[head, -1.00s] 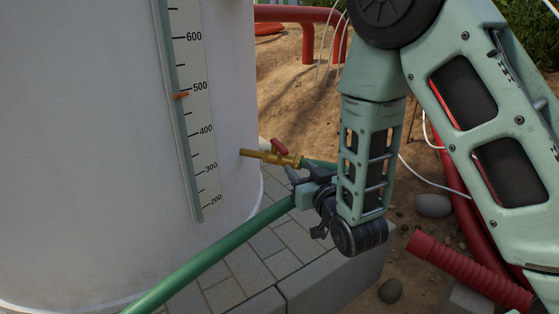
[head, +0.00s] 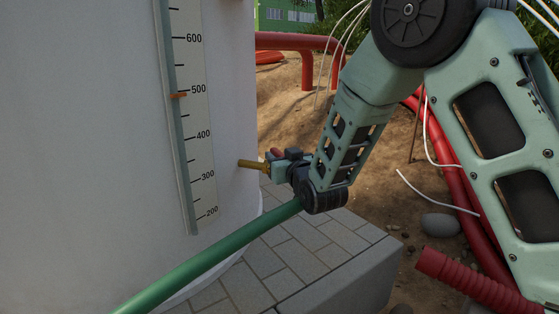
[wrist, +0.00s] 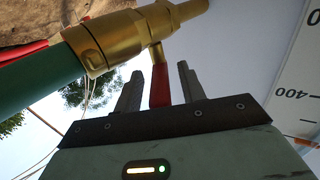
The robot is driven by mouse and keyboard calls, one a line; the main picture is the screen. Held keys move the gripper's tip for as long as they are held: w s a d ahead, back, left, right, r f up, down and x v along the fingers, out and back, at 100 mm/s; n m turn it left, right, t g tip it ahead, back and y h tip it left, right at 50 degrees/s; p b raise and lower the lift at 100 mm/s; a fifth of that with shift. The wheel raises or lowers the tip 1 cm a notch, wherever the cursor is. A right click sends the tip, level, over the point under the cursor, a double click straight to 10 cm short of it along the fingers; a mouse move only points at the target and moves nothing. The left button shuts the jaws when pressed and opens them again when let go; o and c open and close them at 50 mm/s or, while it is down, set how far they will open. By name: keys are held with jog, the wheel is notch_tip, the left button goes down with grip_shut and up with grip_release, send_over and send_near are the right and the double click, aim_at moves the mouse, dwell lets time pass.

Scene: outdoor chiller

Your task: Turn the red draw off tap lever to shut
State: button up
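The brass tap (head: 252,164) sticks out of the white tank's side, with a green hose on it. Its red lever (head: 277,153) shows only as a small bit beside my gripper in the head view. In the wrist view the red lever (wrist: 159,85) hangs from the brass tap body (wrist: 115,38). My gripper (wrist: 160,85) is open, with one finger on each side of the lever and a gap showing on both sides. In the head view my gripper (head: 284,165) is at the tap and hides much of its body.
The white tank (head: 80,150) with its level scale (head: 198,130) stands at the left. The green hose (head: 210,255) crosses below my gripper. A paved stone ledge (head: 300,255) lies below the tap. Red pipes (head: 465,190) and rocks lie to the right.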

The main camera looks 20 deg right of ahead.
jog(key=shift+w, duration=0.35)
grip_shut()
dwell(1.2)
